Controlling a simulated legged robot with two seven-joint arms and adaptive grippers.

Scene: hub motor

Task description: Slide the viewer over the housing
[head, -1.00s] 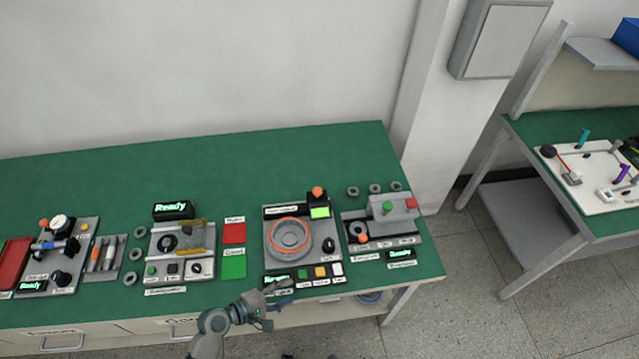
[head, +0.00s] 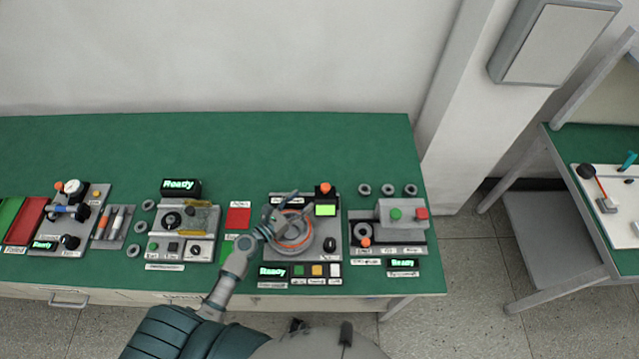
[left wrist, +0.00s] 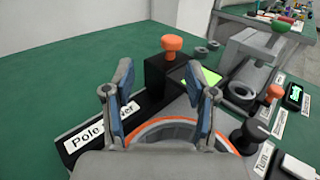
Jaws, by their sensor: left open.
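The viewer (head: 325,197) is a black block with an orange knob on top and a lit green screen. It stands at the back right of its grey station plate and also shows in the left wrist view (left wrist: 161,75), just beyond my fingers. The housing (head: 304,243) is a round grey part with an orange ring, on the same plate, in front and to the left of the viewer. My left gripper (head: 287,216) is open and empty above the housing and hides part of it. In the left wrist view its two fingers (left wrist: 159,82) stand apart. My right gripper is not in view.
A button row with a "Ready" display (head: 273,272) lies along the plate's front. A station with a grey block (head: 391,214) stands to the right, one with yellow parts (head: 200,218) to the left. The green bench (head: 290,145) is clear behind the stations.

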